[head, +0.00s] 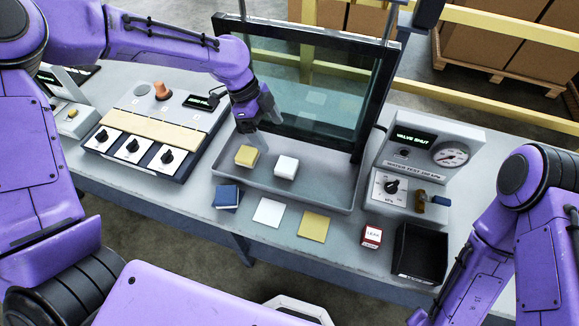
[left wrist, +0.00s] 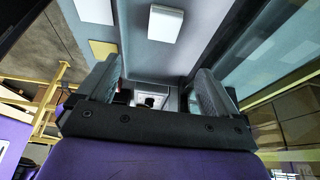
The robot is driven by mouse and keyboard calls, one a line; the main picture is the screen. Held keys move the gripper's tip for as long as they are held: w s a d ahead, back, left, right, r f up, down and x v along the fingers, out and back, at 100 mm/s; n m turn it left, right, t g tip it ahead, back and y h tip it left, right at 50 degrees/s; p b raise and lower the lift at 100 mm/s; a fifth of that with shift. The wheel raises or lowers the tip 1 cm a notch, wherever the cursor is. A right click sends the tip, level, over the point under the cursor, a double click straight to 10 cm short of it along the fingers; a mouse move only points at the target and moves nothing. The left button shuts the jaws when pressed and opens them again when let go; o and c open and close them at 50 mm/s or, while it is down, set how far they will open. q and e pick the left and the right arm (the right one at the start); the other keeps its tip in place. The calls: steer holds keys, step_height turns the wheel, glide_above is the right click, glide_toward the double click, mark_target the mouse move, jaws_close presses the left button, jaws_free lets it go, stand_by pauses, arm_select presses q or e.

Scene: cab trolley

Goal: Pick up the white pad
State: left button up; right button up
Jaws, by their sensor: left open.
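A white pad (head: 286,167), a thick square block, lies in the shallow grey tray (head: 300,188) beside a yellow pad (head: 247,156). The white pad also shows in the left wrist view (left wrist: 165,23), beyond my fingers. A flat white square (head: 269,211) lies on the bench in front of the tray; it shows in the left wrist view (left wrist: 95,10) too. My left gripper (head: 260,128) is open and empty, above the back left of the tray, behind the pads and apart from them. Its two fingers show in the left wrist view (left wrist: 157,78). My right gripper is out of view.
A glass panel (head: 310,90) in a dark frame stands behind the tray. A flat yellow square (head: 313,226), blue block (head: 227,196), red-and-white box (head: 371,237) and black bin (head: 420,252) sit along the bench front. A gauge box (head: 430,150) stands right, a knob console (head: 155,125) left.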

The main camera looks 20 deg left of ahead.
arm_select(q)
steer(key=b, duration=0.3)
glide_toward(285, 165)
steer(key=x, duration=0.3)
steer(key=shift+s+f+p, duration=0.1)
steer(key=shift+f+p, duration=0.2)
steer(key=shift+p, duration=0.1)
steer(key=p+x, duration=0.1)
steer(key=x, duration=0.4)
steer(key=shift+w+d+p, duration=0.1)
steer(key=shift+w+p, duration=0.15)
steer(key=shift+p, duration=0.1)
steer(key=shift+d+f, duration=0.15)
steer(key=shift+f, duration=0.2)
steer(key=c, duration=1.2)
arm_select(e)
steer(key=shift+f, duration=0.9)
